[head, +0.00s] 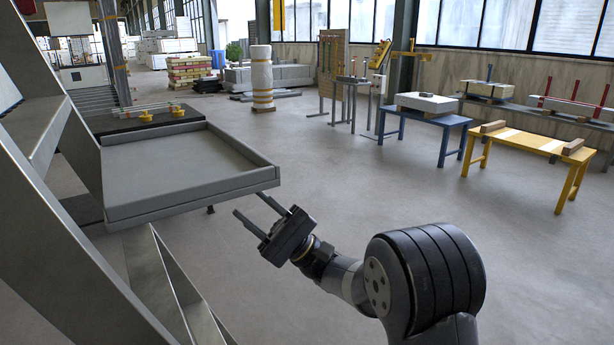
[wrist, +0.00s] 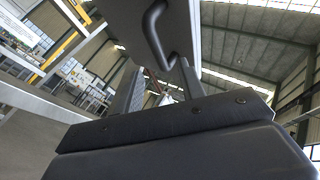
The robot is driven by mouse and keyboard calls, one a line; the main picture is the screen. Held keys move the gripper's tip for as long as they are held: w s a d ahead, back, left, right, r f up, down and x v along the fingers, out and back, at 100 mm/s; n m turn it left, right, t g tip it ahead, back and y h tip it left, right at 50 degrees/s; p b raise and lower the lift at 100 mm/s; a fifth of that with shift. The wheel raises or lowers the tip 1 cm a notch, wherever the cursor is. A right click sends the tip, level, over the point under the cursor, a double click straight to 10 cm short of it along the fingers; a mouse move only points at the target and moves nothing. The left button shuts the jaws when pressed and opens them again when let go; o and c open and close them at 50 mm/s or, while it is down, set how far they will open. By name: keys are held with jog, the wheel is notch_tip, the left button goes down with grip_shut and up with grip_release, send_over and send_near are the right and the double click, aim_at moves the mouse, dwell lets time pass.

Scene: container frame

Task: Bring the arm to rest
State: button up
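My gripper (head: 250,205) is just to the right of and below the near right part of a grey shallow tray (head: 195,200) in the head view. Its two fingers stand apart, with nothing seen between them there. In the wrist view the fingers of my gripper (wrist: 160,88) are also apart. A dark bent handle (wrist: 153,30) on a grey panel (wrist: 182,20) shows beyond the fingertips. Its lower end appears near the gap between them; I cannot tell whether it touches. The handle is hidden in the head view.
The empty tray juts out from a grey metal frame (head: 40,235) at the left. A sloping metal brace (head: 165,285) stands below it. Open floor (head: 340,190) lies to the right. A yellow table (head: 535,142) and a blue table (head: 425,117) stand farther off.

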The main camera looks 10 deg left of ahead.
jog(key=x, duration=0.7)
jog(key=shift+r, duration=0.1)
